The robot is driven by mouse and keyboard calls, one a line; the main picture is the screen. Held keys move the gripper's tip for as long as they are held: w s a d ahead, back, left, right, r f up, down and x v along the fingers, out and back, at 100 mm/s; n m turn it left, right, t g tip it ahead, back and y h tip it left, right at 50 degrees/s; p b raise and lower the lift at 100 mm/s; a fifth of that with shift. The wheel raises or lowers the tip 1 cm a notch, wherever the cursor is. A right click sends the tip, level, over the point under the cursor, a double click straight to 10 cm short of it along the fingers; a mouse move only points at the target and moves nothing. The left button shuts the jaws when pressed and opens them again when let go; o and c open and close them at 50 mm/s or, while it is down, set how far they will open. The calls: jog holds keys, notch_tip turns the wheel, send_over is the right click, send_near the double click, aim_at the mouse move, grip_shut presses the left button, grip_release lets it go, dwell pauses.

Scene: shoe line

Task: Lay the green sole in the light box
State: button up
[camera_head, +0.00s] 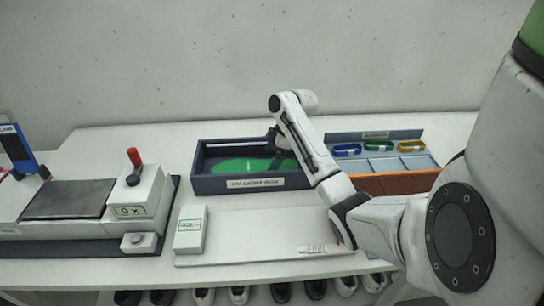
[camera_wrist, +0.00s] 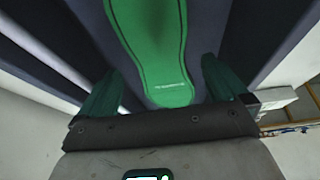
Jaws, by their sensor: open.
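The green sole (camera_head: 240,166) lies flat inside the dark open box labelled "UV LIGHT BOX" (camera_head: 222,184). In the wrist view the green sole (camera_wrist: 152,45) lies on the grey floor of the box, its narrow end towards my gripper. My gripper (camera_wrist: 160,88) is open, with one green-tinted finger on each side of that end, apart from it. In the head view my gripper (camera_head: 280,150) is at the right end of the box and partly hidden by my arm.
A blue-grey tray (camera_head: 405,164) with coloured bands stands right of the box. A white block (camera_head: 190,231) and a flat white panel (camera_head: 262,232) lie in front. A press with a red-knobbed lever (camera_head: 134,158) stands left. Shoes sit below the table.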

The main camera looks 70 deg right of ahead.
jog(key=p+v, duration=0.1)
jog(key=v, duration=0.9)
jog(key=shift+s+r+p, duration=0.15)
jog(key=shift+r+p, duration=0.15)
jog(key=shift+r, duration=0.1)
